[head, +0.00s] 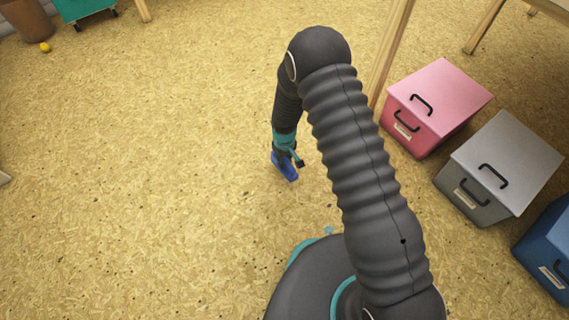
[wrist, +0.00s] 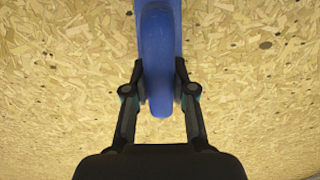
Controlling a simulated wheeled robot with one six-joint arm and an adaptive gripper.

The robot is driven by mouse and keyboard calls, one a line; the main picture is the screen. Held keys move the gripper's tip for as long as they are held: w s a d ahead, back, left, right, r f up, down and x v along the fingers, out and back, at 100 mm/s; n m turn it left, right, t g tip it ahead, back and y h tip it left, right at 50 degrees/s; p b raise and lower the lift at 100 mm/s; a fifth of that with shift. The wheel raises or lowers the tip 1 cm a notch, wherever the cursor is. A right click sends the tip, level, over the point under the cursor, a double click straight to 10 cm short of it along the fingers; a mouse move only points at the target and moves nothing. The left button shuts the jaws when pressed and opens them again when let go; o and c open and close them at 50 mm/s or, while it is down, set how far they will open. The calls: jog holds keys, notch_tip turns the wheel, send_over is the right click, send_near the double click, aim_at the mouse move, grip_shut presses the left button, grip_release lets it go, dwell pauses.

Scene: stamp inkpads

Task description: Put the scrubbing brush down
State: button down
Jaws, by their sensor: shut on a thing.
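The scrubbing brush is a blue, elongated piece (wrist: 158,50) held between the two dark fingers of my gripper (wrist: 160,78) in the wrist view. The fingers press on it from left and right. Its rounded near end sticks out between them, and its far end runs out of the top of that view. In the head view the blue brush (head: 285,166) shows below my gripper (head: 287,154) at the end of the arm. Its bristles cannot be made out. Whether it touches the floor I cannot tell.
The chipboard floor (head: 150,180) is clear to the left of my gripper. A pink box (head: 450,90), a grey box (head: 515,150) and a blue box (head: 550,235) stand at the right. A wooden leg (head: 392,50) stands behind my arm. A small yellow ball (head: 45,47) lies far left.

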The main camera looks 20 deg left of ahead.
jog(key=shift+f, duration=1.15)
jog(key=shift+f, duration=0.15)
jog(key=c, duration=1)
grip_release()
jog(key=shift+o, duration=0.2)
notch_tip(320, 180, up, 12)
jog(key=shift+r+p, duration=0.15)
jog(key=shift+p, duration=0.5)
